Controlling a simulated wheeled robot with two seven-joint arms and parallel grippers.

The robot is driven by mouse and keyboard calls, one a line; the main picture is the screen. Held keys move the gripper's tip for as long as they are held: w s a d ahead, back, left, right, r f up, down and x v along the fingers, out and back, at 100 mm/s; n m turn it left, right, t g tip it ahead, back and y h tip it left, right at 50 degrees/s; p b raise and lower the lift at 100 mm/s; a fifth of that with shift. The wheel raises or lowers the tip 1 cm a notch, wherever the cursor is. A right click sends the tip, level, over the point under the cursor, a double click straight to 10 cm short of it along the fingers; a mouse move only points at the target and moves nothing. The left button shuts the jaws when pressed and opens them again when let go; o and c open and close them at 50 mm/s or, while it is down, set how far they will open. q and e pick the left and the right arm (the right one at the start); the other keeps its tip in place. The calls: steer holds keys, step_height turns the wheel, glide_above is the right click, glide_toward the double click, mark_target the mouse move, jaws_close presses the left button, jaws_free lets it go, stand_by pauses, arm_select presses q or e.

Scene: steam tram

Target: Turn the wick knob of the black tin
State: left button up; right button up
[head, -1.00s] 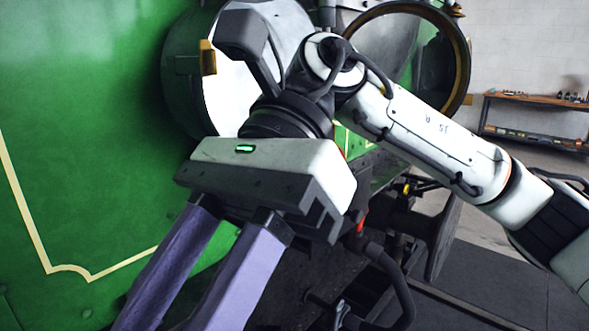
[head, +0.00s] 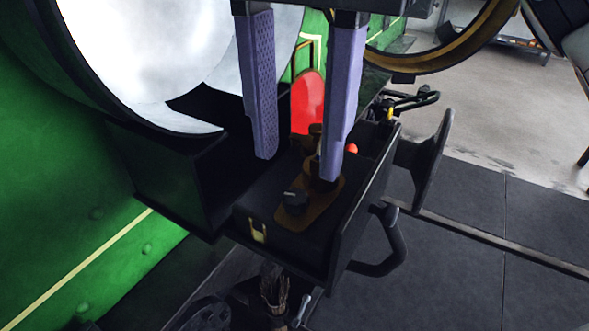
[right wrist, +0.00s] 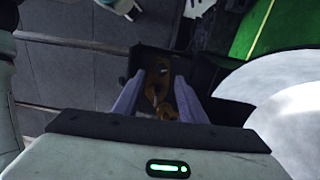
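The black tin (head: 330,215) is a dark box with a brass clasp (head: 257,232) on its near side. On its top is a brown-brass plate (head: 318,208) carrying a small dark round knob (head: 294,200) and a brass fitting (head: 315,140). My right gripper (head: 298,167) is open, its two purple fingers pointing down over the tin; the right finger hides part of the fitting. The knob stands nearer the camera than the fingertips, apparently untouched. In the right wrist view, brass parts (right wrist: 160,75) show between the open fingers (right wrist: 158,88). My left gripper is not in view.
A red plate (head: 308,100) stands behind the tin. The open round smokebox door (head: 170,55) is at upper left, beside the green body (head: 50,190).

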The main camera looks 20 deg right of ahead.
mark_target(296, 196)
step_height(296, 196, down, 5)
steer(key=shift+w+f+b, duration=0.1)
steer(key=shift+b, duration=0.25)
jaws_close()
